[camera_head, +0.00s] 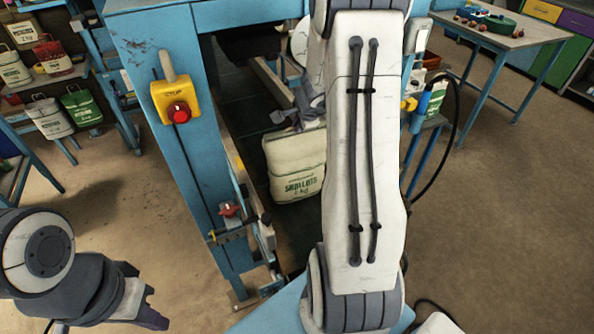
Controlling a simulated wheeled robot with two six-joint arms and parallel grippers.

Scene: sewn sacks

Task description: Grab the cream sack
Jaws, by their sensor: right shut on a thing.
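The cream sack (294,168) with green "SHALLOTS" lettering hangs or stands upright inside the blue machine frame, in the middle of the head view. My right gripper (297,124) is at the sack's top edge and is shut on it. My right arm comes down in front and hides the sack's right side and part of the gripper. I cannot tell whether the sack's bottom touches the dark surface below. My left gripper (150,308) is at the lower left, far from the sack and apart from everything. Its jaw opening does not show clearly.
The blue frame (190,130) stands close on the left of the sack, with a red stop button (178,112) on its post. Shelves with several other sacks (48,118) are at the far left. A table (497,35) stands at the back right. Open floor lies right.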

